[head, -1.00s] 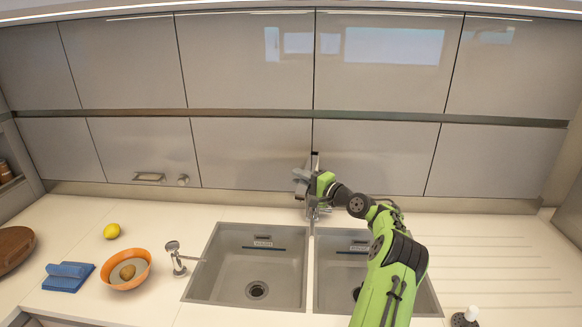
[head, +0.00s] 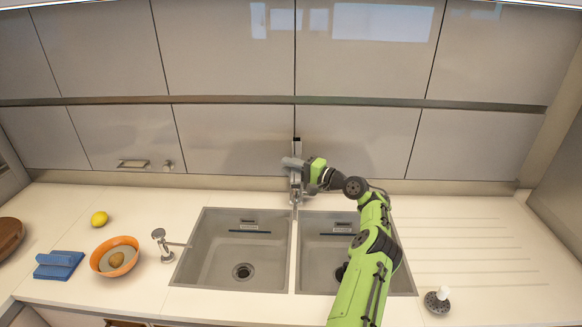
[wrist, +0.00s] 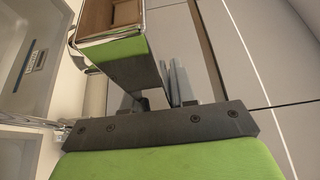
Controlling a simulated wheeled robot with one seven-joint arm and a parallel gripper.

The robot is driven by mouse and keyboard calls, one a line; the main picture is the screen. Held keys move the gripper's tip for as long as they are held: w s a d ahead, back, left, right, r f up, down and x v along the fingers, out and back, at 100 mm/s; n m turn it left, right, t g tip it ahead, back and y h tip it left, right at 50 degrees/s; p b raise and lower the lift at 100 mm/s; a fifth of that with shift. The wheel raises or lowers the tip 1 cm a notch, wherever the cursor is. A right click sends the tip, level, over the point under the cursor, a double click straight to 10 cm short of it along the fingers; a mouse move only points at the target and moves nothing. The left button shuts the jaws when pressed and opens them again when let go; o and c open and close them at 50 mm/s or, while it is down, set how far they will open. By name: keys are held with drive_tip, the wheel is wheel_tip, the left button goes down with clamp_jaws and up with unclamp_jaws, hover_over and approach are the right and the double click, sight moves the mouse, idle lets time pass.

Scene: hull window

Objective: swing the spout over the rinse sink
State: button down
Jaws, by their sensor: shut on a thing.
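The chrome tap (head: 296,183) stands behind the divider between two grey sinks in the head view. Its spout (head: 295,201) shows as a short bright piece near the back end of the divider; its exact heading is hard to tell. The left sink (head: 196,245) and right sink (head: 308,250) each have a small back-wall label too blurred to read, so I cannot tell which is the rinse sink. My gripper (head: 294,164) is shut at the tap, apparently on the spout; the contact is hidden. My arm crosses above the right sink.
A dispenser (head: 161,245), orange bowl (head: 126,242), blue cloth (head: 58,266) and lemon (head: 99,219) are on the left counter. A round brush (head: 437,303) sits at the right sink's front corner. Glossy cabinets (head: 360,140) rise close behind the tap. The grooved drainer (head: 470,245) is clear.

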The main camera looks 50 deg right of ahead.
drive_tip(key=shift+w+a, duration=0.1)
drive_tip(key=c, duration=1)
unclamp_jaws()
drive_tip(key=shift+w, duration=0.15)
drive_tip(key=s+d+b, duration=0.1)
drive_tip(key=s, duration=1.4)
drive_tip(key=shift+s+d, duration=0.4)
